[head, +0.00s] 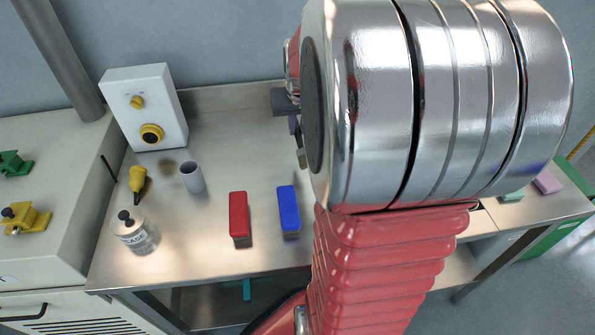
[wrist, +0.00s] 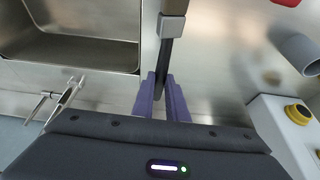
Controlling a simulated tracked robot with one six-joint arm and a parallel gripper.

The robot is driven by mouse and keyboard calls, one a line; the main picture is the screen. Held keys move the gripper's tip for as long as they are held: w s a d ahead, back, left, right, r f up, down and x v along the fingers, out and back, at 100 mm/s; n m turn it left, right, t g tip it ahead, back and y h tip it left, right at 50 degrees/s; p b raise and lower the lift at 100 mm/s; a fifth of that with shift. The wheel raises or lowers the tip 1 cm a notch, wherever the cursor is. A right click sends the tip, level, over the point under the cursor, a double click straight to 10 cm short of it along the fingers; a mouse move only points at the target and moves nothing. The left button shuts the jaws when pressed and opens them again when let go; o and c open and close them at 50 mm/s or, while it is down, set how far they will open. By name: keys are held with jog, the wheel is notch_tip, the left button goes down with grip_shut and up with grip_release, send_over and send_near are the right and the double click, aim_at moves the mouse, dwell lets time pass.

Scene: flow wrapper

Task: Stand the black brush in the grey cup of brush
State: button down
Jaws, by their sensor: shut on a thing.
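The black brush (wrist: 163,80), with a grey block-like band (wrist: 173,27) partway along it, is held between the purple fingers of my gripper (wrist: 164,96) in the wrist view. Its far end runs out of the top of that picture. In the head view my gripper (head: 293,124) is mostly hidden behind my arm, and only a small part of the brush (head: 302,158) shows. The grey cup (head: 191,177) stands upright on the steel table, left of my gripper. It also shows at the right edge of the wrist view (wrist: 297,52), apart from the brush.
A white control box (head: 146,108) stands behind the cup.

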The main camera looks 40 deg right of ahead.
aim_at(300, 140)
dwell(0.3)
jog(key=shift+f, duration=3.15)
jog(key=shift+f, duration=1.95)
jog(key=c, duration=1.7)
grip_release()
jog(key=shift+c, duration=0.2)
jog(key=shift+v, duration=6.1)
